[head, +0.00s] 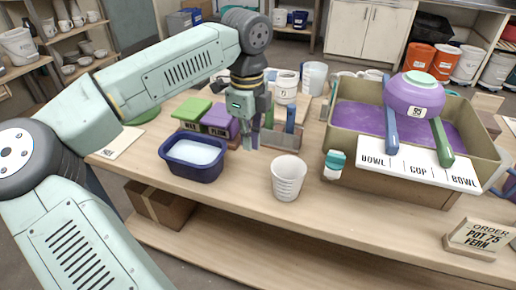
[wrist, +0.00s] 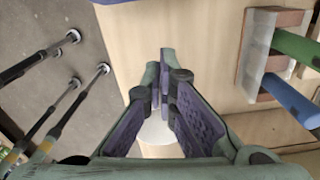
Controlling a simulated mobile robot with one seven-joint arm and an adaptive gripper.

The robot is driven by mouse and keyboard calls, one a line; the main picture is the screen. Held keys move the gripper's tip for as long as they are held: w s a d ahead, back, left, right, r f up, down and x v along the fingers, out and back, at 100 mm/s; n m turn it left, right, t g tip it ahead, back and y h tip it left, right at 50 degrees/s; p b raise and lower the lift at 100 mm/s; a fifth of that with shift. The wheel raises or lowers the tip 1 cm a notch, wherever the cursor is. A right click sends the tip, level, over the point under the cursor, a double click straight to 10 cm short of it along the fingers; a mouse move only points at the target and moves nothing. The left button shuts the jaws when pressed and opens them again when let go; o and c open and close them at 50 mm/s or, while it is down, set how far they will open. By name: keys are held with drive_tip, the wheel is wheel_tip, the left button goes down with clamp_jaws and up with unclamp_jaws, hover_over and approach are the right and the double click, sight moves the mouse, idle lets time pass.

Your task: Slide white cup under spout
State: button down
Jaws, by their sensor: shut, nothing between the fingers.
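A white ribbed cup (head: 288,180) stands upright near the front edge of the table, open at the top. My gripper (head: 251,144) is to the left of the cup and farther back, apart from it, with its fingers pointing down. In the wrist view my gripper (wrist: 165,75) has its fingers together and empty. A pale rounded shape shows between the finger bases there; I cannot tell what it is. I cannot make out a spout. A blue bar (head: 391,130) and a green bar (head: 441,142) slope down from a tub's purple bowl toward a sign reading BOWL, CUP, BOWL.
A blue tub (head: 194,160) of pale liquid stands left of my gripper. A small teal-capped jar (head: 334,164) stands right of the cup, before the large glaze tub (head: 480,150). Blue and green upright handles stand behind the gripper. Bare tabletop (head: 245,190) lies left of the cup.

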sight(289, 184)
drive_tip(key=f+p, duration=0.1)
drive_tip(key=f, duration=0.3)
drive_tip(key=f+p, duration=0.1)
drive_tip(key=f, duration=0.3)
drive_tip(key=shift+s+d+f, duration=0.1)
drive_tip(key=shift+s, duration=0.1)
drive_tip(key=d, duration=0.1)
drive_tip(key=s+d+p, duration=0.1)
drive_tip(key=p, duration=0.1)
drive_tip(key=shift+s+d+f, duration=0.15)
drive_tip(key=shift+d+f, duration=0.15)
drive_tip(key=shift+d, duration=0.1)
drive_tip(key=shift+s+d+f, duration=0.1)
drive_tip(key=shift+s+d, duration=0.05)
drive_tip(key=shift+d, duration=0.2)
drive_tip(key=shift+s+d+f+b, duration=0.15)
drive_tip(key=shift+d+f+b, duration=0.05)
drive_tip(key=shift+d+b, duration=0.15)
drive_tip(key=d+b, duration=0.1)
drive_tip(key=s+d+b, duration=0.1)
drive_tip(key=d, duration=0.1)
drive_tip(key=s+d+b, duration=0.1)
drive_tip(key=b, duration=0.1)
drive_tip(key=shift+s+d, duration=0.15)
drive_tip(key=shift+d, duration=0.2)
drive_tip(key=shift+s+d, duration=0.15)
drive_tip(key=shift+d, duration=0.05)
drive_tip(key=shift+r, duration=0.2)
